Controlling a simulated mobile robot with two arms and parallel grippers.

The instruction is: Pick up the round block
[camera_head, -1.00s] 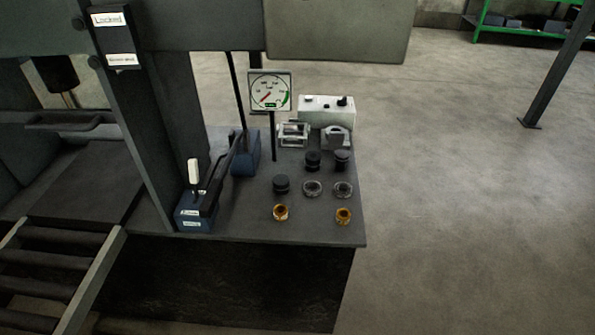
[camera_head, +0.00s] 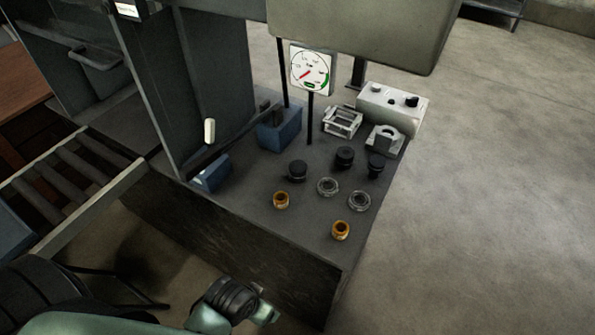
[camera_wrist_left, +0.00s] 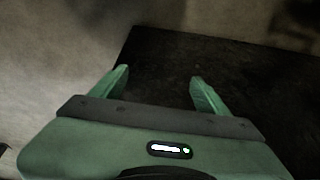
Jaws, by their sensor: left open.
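On the dark bench top (camera_head: 240,205) stands a grey block with a rounded top and a round hole (camera_head: 385,139). A square open-frame grey block (camera_head: 342,122) stands to its left. My left gripper (camera_head: 268,306) is low at the bottom of the head view, in front of the bench side and well apart from the blocks. In the left wrist view its two green fingers (camera_wrist_left: 162,88) are spread with nothing between them; the dark bench side lies beyond. My right gripper is not in view.
Several black pistons (camera_head: 297,171), two grey rings (camera_head: 327,187) and two brass bushings (camera_head: 341,230) stand in front of the blocks. A pale box (camera_head: 392,106) is behind. A gauge (camera_head: 311,70) on a post and a blue lever pump (camera_head: 212,173) stand left. Floor at right is clear.

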